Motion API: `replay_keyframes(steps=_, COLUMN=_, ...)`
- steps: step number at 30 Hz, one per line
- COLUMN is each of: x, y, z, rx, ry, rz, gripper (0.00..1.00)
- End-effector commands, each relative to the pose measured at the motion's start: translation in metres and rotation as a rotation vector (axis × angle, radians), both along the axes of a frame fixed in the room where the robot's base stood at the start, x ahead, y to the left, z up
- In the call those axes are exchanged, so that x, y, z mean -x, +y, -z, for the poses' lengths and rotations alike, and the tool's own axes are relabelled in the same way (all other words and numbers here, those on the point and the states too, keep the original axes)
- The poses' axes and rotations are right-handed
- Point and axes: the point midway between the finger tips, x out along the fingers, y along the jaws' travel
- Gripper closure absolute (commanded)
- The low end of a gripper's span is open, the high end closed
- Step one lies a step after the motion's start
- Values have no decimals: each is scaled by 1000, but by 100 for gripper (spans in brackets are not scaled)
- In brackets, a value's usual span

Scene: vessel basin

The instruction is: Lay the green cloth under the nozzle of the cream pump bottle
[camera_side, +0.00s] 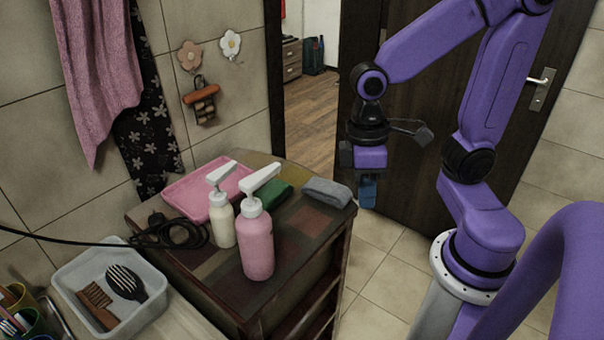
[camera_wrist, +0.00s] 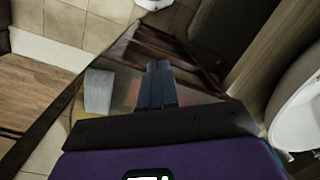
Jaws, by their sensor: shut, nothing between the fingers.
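The green cloth (camera_side: 272,195) lies folded on the cabinet top, in the side view, behind the pink pump bottle, whose white nozzle partly hides it. The cream pump bottle (camera_side: 221,226) stands upright left of the pink one. Its white nozzle (camera_side: 222,172) points back and to the right, towards the pink tray. My gripper (camera_side: 367,190) hangs fingers down beyond the cabinet's right edge, right of the grey cloth, and holds nothing. In the wrist view its fingers (camera_wrist: 157,82) are together. I cannot make out the green cloth or the cream bottle there.
The pink pump bottle (camera_side: 257,246) stands close beside the cream one. A folded grey cloth (camera_side: 327,192) lies near the cabinet's right edge and shows in the wrist view (camera_wrist: 98,92). A pink tray (camera_side: 185,193) and black cable (camera_side: 170,236) lie at left. Bare top (camera_side: 303,220) shows front right.

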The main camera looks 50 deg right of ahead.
Motion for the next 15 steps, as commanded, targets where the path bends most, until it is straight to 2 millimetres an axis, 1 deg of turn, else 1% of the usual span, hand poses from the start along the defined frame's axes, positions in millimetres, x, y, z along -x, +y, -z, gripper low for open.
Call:
replay_keyframes(steps=1, x=-12, y=-1, z=0, rx=5, ry=32, rz=102, gripper=100)
replay_keyframes(steps=8, x=-64, y=-9, z=0, rx=3, ry=174, rz=537, gripper=100)
replay_keyframes(steps=11, x=-88, y=-17, z=1, rx=-6, ry=240, rz=723, gripper=100)
replay_keyframes(steps=15, x=-121, y=-34, z=2, rx=-28, ry=334, rz=977, gripper=100)
